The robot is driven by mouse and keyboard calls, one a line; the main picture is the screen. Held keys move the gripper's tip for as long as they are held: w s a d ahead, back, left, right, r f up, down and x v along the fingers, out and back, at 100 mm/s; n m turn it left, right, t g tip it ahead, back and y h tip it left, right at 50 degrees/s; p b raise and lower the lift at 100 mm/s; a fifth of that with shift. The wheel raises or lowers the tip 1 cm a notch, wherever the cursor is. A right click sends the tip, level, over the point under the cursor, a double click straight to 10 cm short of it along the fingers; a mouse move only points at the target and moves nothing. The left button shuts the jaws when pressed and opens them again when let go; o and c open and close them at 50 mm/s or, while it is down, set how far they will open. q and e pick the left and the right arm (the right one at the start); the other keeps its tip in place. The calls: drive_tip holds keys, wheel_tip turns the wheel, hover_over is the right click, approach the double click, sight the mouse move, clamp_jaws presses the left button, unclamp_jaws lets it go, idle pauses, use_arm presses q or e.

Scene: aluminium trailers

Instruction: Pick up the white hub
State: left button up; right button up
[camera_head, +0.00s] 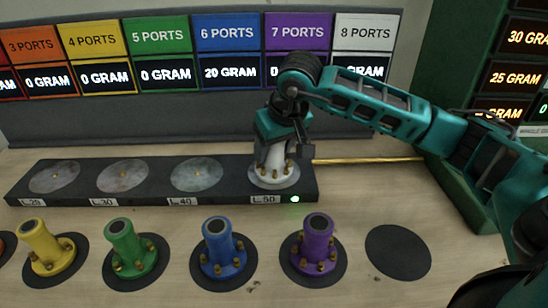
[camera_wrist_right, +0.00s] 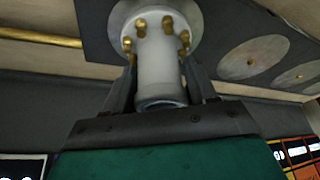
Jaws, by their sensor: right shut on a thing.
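The white hub (camera_head: 272,172) stands upright on the rightmost pad of the dark platform (camera_head: 100,198), at the label L.50. Gold studs ring its flange. My right gripper (camera_head: 276,143) comes down over it from above and is shut on its neck. In the right wrist view the white hub (camera_wrist_right: 157,62) sits between the two dark fingers of my right gripper (camera_wrist_right: 157,92), with its flange and gold studs beyond the fingertips. My left gripper is in neither view.
Yellow (camera_head: 48,247), green (camera_head: 128,246), blue (camera_head: 222,249) and purple (camera_head: 315,246) hubs stand on dark discs in front. An empty dark disc (camera_head: 398,252) lies right of the purple hub. A brass rod (camera_head: 368,161) runs right of the platform. A coloured display board (camera_head: 225,60) stands behind.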

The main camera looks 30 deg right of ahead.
clamp_jaws()
drive_tip(key=shift+r, duration=0.1)
drive_tip(key=shift+r, duration=0.1)
